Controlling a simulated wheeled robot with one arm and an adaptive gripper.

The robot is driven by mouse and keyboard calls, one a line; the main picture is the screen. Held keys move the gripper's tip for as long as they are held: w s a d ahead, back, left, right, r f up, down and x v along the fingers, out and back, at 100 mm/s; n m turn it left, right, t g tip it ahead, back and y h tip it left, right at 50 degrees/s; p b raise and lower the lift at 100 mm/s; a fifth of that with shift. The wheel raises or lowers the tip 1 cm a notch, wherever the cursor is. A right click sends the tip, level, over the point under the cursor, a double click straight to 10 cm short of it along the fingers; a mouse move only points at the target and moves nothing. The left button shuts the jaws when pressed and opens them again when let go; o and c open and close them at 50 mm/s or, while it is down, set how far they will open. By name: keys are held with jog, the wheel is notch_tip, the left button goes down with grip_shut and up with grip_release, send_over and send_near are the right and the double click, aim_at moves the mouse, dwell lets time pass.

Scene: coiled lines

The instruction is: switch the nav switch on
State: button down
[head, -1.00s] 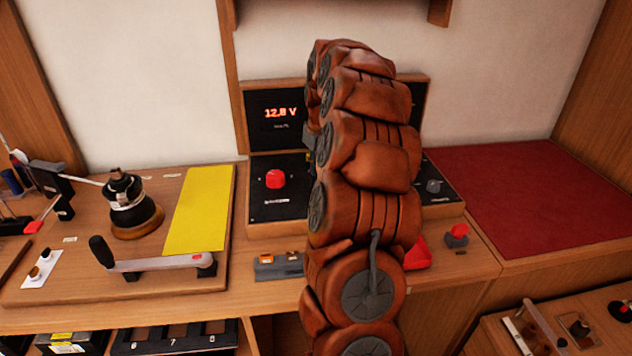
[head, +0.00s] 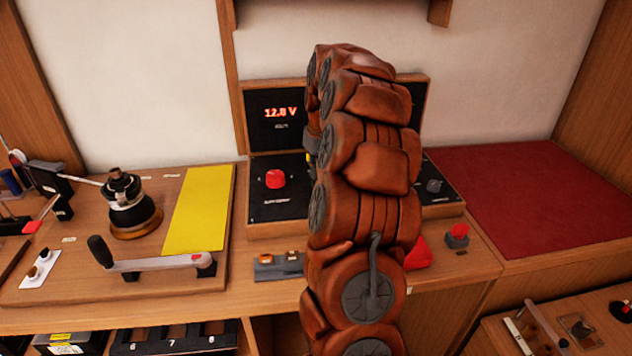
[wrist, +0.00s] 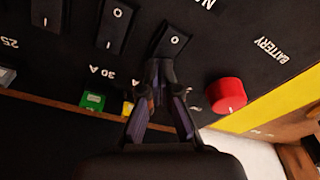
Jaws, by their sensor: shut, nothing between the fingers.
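In the wrist view, a black rocker switch (wrist: 172,40) is on the dark panel beneath a cut-off label starting with "N". An "O" shows on its far end. Its near end is hidden by my fingertips. My gripper (wrist: 160,68) is shut and empty, with its tips at the switch's near end. I cannot tell whether they touch it or which way the rocker is tilted.
A red battery knob (wrist: 226,95) is close beside my gripper; it also shows in the head view (head: 275,179). Two more rockers (wrist: 115,25) (wrist: 45,12) line the panel. Green and yellow fuses (wrist: 93,101) are nearby. A display (head: 280,113) reads 12.8 V.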

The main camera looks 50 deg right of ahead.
jog(key=shift+f, duration=0.2)
jog(key=shift+r+p, duration=0.85)
jog(key=shift+r, duration=2.7)
